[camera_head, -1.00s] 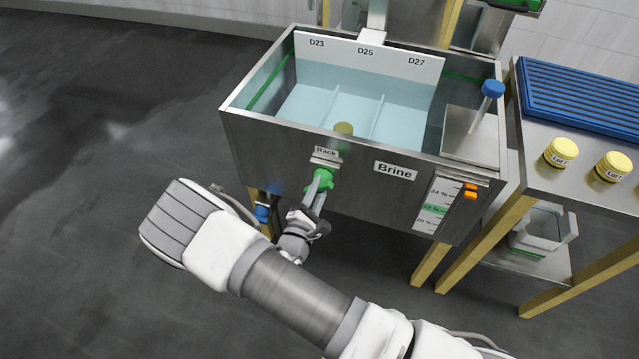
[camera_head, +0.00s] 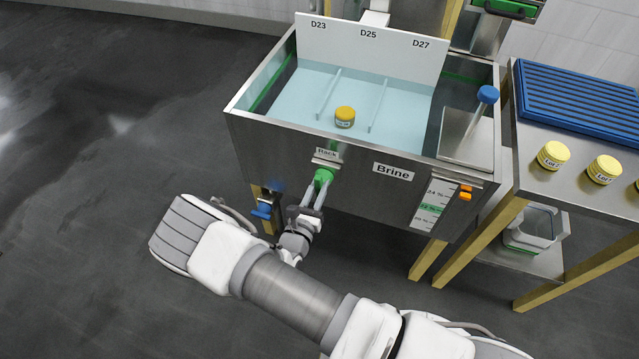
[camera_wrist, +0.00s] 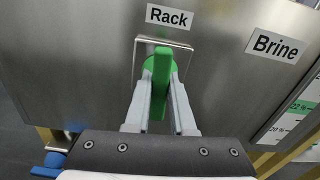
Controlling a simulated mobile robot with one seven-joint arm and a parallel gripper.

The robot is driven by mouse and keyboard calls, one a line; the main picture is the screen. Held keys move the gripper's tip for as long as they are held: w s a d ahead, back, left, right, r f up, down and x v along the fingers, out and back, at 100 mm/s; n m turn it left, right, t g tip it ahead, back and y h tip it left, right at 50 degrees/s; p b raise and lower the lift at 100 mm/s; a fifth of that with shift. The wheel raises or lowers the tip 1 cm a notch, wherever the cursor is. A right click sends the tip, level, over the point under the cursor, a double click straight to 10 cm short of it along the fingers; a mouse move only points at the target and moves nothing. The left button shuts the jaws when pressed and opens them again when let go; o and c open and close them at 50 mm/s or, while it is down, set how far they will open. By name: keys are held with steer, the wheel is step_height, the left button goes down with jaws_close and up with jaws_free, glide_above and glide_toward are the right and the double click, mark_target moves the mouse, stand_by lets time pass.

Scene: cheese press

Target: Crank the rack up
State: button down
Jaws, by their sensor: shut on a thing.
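My gripper (camera_wrist: 160,95) is shut on the green rack crank (camera_wrist: 162,68) at the front of the steel brine tank (camera_head: 260,140). The crank also shows in the head view (camera_head: 323,177), under the "Rack" label (camera_wrist: 169,17). Inside the tank, the pale rack (camera_head: 305,95) has thin dividers and a white back board (camera_head: 355,47) marked D23, D25 and D27. One yellow cheese (camera_head: 345,117) sits on the rack in the middle lane, under D25. My fingers hide part of the crank.
A "Brine" label (camera_head: 393,172) and a percent scale (camera_head: 428,207) are on the tank front. A blue-knobbed handle (camera_head: 487,95) stands at the tank's right. Yellow lots (camera_head: 553,154) and a blue grate (camera_head: 585,95) are on the right table. Open floor lies left.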

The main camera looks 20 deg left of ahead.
steer(key=n, duration=0.4)
steer(key=shift+p, duration=0.35)
steer(key=n, duration=0.4)
steer(key=shift+a+f, duration=0.1)
steer(key=shift+a, duration=0.05)
steer(key=n, duration=0.4)
steer(key=shift+n+p, duration=0.4)
steer(key=n, duration=0.4)
steer(key=shift+f, duration=0.15)
steer(key=shift+n, duration=0.3)
steer(key=c, duration=0.8)
jaws_free()
steer(key=shift+o, duration=0.2)
